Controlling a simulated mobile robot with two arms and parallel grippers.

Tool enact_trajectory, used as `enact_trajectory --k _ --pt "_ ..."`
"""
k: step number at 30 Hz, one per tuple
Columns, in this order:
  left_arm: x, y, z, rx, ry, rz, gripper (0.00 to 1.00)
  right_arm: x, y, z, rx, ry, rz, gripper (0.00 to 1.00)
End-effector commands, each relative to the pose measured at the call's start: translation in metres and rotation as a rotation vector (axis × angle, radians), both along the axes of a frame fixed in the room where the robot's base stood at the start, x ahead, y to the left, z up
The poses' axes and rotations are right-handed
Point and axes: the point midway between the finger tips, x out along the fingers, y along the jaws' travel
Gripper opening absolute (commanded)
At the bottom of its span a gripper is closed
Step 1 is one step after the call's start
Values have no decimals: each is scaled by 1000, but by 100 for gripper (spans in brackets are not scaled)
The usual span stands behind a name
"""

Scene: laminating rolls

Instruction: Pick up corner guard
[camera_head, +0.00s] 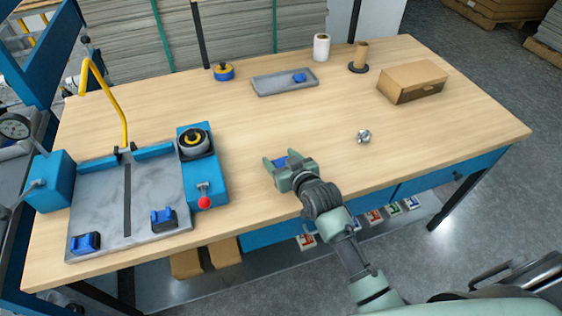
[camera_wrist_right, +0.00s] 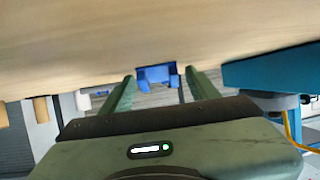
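A small blue corner guard (camera_head: 280,161) lies on the table at my right gripper (camera_head: 279,165), partly hidden by its fingers. In the right wrist view the corner guard (camera_wrist_right: 157,77) sits between the two green fingertips (camera_wrist_right: 160,80), with a gap visible on either side. The right gripper is open around it and low over the table. Two similar blue guards (camera_head: 85,242) (camera_head: 164,218) sit on the grey plate at the left, and a blue piece (camera_head: 299,77) lies in the grey tray. My left gripper is not in view.
The grey plate fixture (camera_head: 147,189) and a blue unit with a red knob (camera_head: 204,202) stand left of the gripper. A metal part (camera_head: 364,136) lies to the right. A cardboard box (camera_head: 412,82), grey tray (camera_head: 271,88) and rolls (camera_head: 321,47) stand farther back. The table middle is clear.

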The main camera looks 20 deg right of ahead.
Motion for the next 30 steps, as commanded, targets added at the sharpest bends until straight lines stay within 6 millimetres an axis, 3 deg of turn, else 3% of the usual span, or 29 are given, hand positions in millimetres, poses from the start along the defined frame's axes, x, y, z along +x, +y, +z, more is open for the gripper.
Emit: enact_trajectory --k 1,5,6,14,20,25,30 --pt "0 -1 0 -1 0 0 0 0 0 0 0 0 0 43" --pt "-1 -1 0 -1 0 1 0 0 0 0 0 0 0 7" --pt "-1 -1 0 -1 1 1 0 0 0 0 0 0 0 2" --pt "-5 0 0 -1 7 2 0 0 0 1 0 0 0 2" --pt "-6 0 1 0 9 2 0 1 0 17 0 -3 0 2" --pt "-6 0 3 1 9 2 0 1 0 50 0 -6 0 2" --pt "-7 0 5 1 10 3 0 1 0 100 1 -9 0 2"
